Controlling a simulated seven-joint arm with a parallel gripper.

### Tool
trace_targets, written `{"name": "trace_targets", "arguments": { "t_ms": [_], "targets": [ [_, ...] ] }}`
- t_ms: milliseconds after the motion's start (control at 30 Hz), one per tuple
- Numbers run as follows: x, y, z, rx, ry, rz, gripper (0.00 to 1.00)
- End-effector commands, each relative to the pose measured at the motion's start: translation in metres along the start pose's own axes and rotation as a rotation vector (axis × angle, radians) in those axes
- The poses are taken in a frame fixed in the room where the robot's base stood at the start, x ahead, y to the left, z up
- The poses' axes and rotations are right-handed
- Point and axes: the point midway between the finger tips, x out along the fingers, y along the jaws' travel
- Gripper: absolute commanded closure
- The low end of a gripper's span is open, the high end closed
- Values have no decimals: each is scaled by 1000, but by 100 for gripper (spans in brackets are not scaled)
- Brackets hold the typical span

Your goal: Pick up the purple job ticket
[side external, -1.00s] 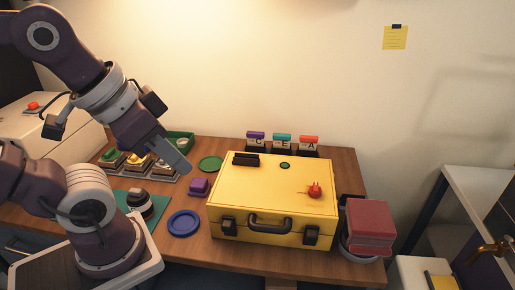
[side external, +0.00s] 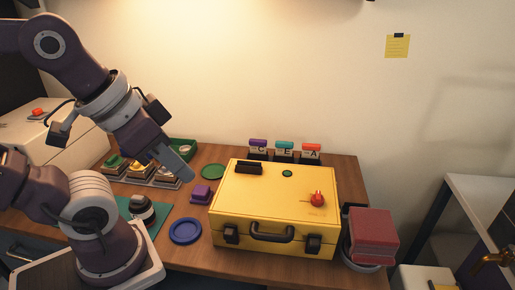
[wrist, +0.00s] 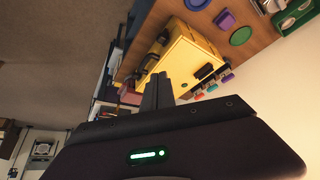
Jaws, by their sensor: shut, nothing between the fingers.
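The purple job ticket (side external: 258,146) is a card with a purple top strip and the letter C. It stands upright in a dark holder behind the yellow case, leftmost of three tickets. In the wrist view it is small, beyond the case (wrist: 228,77). A teal ticket (side external: 284,147) marked E and a red ticket (side external: 311,149) marked A stand to its right. My gripper (side external: 186,178) is shut and empty, in the air left of the case and well apart from the purple ticket. Its fingers also show in the wrist view (wrist: 157,92).
A green disc (side external: 213,172), purple block (side external: 201,194) and blue dish (side external: 185,231) lie left. Red blocks (side external: 373,235) stand right.

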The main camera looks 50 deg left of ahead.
Motion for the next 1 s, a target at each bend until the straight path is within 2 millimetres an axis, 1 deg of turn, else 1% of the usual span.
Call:
{"name": "trace_targets", "arguments": {
  "t_ms": [67, 100, 267, 300, 367, 400, 667, 733, 767, 867, 900, 967, 1000],
  "targets": [
    [0, 0, 0, 0, 0, 0, 100],
    [0, 0, 0, 0, 0, 0, 92],
    [0, 0, 0, 0, 0, 0, 61],
    [0, 0, 0, 0, 0, 0, 53],
    [0, 0, 0, 0, 0, 0, 41],
    [0, 0, 0, 0, 0, 0, 33],
    [0, 0, 0, 0, 0, 0, 33],
    [0, -1, -6, -12, -3, -2, 33],
    [1, -3, -14, -28, -7, -5, 33],
    [14, -18, -65, -130, -29, -29, 33],
    [25, -30, -94, -188, -38, -45, 33],
    [49, -54, -135, -281, -49, -77, 33],
    [69, -73, -160, -340, -57, -101, 33]
  ]
}}
